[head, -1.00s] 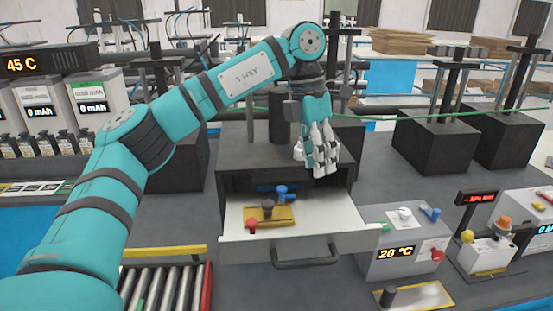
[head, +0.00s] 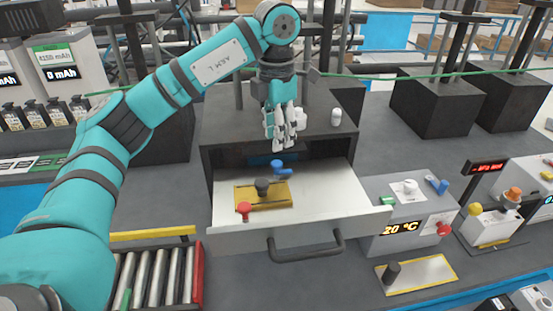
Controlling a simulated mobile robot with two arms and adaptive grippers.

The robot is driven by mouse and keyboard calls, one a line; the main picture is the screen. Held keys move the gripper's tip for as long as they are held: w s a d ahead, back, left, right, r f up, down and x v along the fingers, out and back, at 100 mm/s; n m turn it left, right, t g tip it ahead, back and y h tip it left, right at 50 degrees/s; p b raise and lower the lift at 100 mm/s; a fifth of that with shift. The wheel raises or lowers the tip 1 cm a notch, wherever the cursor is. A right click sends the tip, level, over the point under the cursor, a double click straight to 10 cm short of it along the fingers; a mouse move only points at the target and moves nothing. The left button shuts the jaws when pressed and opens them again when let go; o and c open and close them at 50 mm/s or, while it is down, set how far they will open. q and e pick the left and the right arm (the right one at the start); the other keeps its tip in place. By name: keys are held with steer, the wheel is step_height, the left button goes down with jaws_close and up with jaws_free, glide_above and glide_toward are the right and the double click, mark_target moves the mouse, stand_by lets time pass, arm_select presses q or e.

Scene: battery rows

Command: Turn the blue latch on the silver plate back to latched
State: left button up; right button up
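A blue latch-like piece (head: 280,168) stands in the open drawer (head: 335,197), behind a yellow plate (head: 279,199) with a black knob (head: 262,187) and a red knob (head: 244,208). A second blue piece (head: 437,184) sits on top of the grey 20 °C box (head: 375,217), right of a white knob. I cannot tell which of these is the latch on the silver plate. My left gripper (head: 281,143) hangs fingers down at the cabinet's front top edge, above and behind the drawer's blue piece, apart from it. Its finger opening is unclear. My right gripper is out of view.
The drawer sticks out of a dark cabinet (head: 225,127) with small white pieces (head: 336,117) on top. A yellow-edged plate with a black peg (head: 391,272) lies at the front right. Rollers (head: 160,277) are at the front left. A green cable (head: 420,79) crosses behind.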

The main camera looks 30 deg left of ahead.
mark_target(277, 163)
arm_select(q)
step_height(277, 163, down, 7)
steer(key=shift+r+p, duration=0.1)
steer(key=shift+p, duration=0.3)
jaws_close()
